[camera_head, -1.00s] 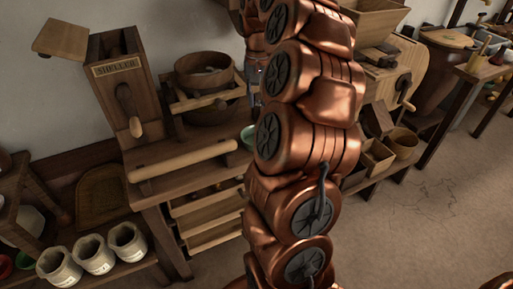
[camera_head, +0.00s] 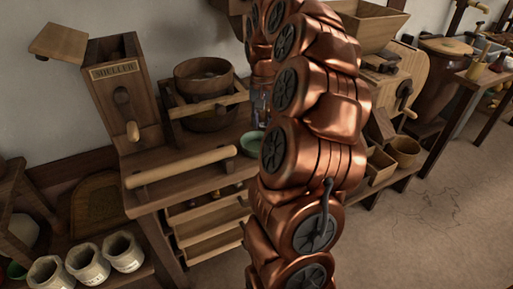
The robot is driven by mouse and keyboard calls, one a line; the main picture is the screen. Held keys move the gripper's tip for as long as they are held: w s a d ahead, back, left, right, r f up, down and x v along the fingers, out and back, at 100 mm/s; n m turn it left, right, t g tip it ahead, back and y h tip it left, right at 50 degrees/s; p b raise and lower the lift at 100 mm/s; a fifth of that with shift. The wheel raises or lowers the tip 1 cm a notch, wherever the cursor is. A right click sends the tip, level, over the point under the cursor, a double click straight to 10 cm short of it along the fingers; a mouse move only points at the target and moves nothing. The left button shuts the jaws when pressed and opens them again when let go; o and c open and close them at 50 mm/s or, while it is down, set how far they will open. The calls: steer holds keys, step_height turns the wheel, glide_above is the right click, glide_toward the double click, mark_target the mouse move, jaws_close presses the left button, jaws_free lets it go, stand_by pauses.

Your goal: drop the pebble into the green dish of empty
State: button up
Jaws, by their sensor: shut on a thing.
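A green dish (camera_head: 252,144) sits on the wooden bench, at the right end of its top. My copper arm covers the dish's right side. My gripper (camera_head: 261,106) shows only as a narrow dark sliver at the left edge of my arm, just above and behind the dish in the picture. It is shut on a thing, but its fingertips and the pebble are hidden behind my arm. I cannot tell how high it is over the dish.
A wooden sheller (camera_head: 124,95) and a round wooden tub (camera_head: 205,90) in a frame stand on the bench. Several pale pots (camera_head: 122,252) stand low at left. Floor at right is clear.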

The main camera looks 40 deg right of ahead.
steer(key=o, duration=0.9)
steer(key=shift+r, duration=0.1)
steer(key=shift+r, duration=5.95)
steer(key=shift+a, duration=0.1)
